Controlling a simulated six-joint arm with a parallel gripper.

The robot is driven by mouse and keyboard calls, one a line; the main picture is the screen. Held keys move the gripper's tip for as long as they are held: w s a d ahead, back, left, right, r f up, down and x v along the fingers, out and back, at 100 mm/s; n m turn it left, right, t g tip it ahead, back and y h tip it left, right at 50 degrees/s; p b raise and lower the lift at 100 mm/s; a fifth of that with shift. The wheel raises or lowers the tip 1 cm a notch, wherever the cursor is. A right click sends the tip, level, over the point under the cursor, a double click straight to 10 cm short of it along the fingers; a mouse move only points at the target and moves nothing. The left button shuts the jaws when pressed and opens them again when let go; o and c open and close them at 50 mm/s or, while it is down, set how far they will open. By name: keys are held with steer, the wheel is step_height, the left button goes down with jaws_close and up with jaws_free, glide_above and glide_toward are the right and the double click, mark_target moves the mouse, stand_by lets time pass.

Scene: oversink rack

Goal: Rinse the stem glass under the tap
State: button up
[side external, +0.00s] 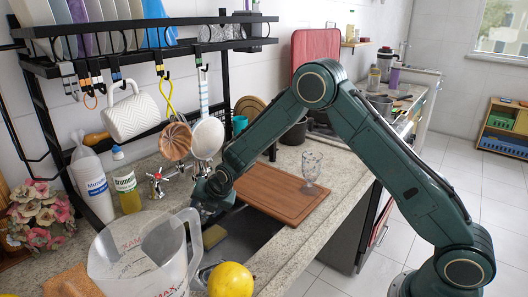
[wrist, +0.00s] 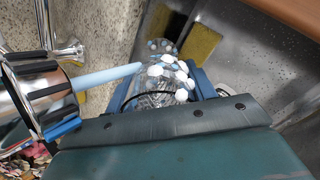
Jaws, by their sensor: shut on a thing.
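My gripper (wrist: 165,85) is shut on a clear, patterned glass (wrist: 150,98), seen between its blue fingers in the wrist view. A pale blue water stream (wrist: 108,76) runs from the chrome tap (wrist: 35,95) to the glass, and white drops sit where they meet. The held glass is hidden there by my arm. Another clear stem glass (side external: 312,168) stands upright on the wooden board (side external: 265,195).
A clear measuring jug (side external: 145,260) and a yellow lemon (side external: 231,280) are in front of the sink. A yellow sponge (side external: 214,236) lies near my gripper. A bottle (side external: 126,185) and stacked cups (side external: 92,185) stand at left.

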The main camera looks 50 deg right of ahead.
steer(key=shift+d, duration=0.45)
steer(key=shift+a, duration=0.5)
stand_by(2.3)
steer(key=shift+s, duration=0.1)
steer(key=s, duration=0.6)
steer(key=shift+s, duration=0.15)
stand_by(0.8)
steer(key=shift+r, duration=0.1)
stand_by(0.8)
steer(key=s+r, duration=0.3)
steer(key=r, duration=0.9)
steer(key=shift+r, duration=0.15)
stand_by(0.8)
